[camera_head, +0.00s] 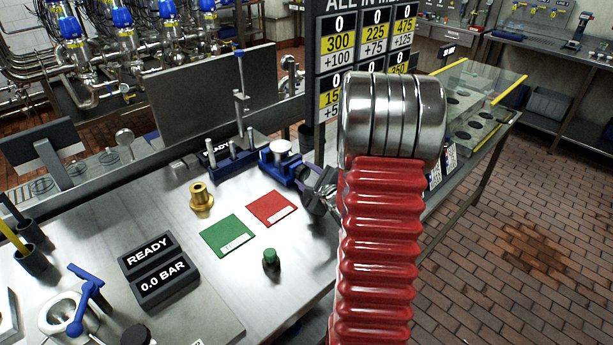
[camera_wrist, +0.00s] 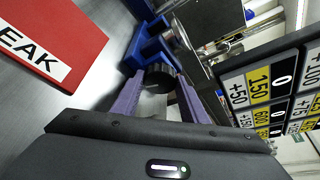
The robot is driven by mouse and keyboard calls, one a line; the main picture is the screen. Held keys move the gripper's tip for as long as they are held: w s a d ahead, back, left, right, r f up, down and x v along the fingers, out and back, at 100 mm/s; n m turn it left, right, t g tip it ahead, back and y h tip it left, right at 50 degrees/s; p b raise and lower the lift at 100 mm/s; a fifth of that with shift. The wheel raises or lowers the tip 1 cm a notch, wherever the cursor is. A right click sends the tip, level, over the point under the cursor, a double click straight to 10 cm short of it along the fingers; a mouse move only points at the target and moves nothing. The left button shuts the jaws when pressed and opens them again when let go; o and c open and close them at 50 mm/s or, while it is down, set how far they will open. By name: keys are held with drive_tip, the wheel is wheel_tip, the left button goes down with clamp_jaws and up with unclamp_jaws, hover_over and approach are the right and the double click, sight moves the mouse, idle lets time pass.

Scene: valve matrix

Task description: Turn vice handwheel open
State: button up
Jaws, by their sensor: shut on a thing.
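The blue vice (camera_head: 284,170) stands on the steel bench in the head view, with a round silver piece on it. In the wrist view the blue vice body (camera_wrist: 150,46) is just beyond my fingers. Its dark, ridged handwheel (camera_wrist: 161,76) sits between my two purple fingers. My gripper (camera_wrist: 160,84) is shut on the handwheel, one finger on each side. In the head view my gripper (camera_head: 318,188) is at the near right side of the vice, partly hidden by my red arm, and the handwheel cannot be made out there.
A red card (camera_head: 271,208) and a green card (camera_head: 228,236) lie near the vice. A brass fitting (camera_head: 201,196) and a green-topped button (camera_head: 271,258) stand on the bench. A number board (camera_head: 335,60) rises close behind the vice. A blue-topped stand (camera_head: 240,100) is to its left.

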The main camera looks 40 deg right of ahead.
drive_tip(key=shift+a+f, duration=0.1)
drive_tip(key=shift+a, duration=0.1)
idle(0.3)
drive_tip(key=o, duration=1)
drive_tip(key=shift+o, duration=0.2)
drive_tip(key=shift+s, duration=0.1)
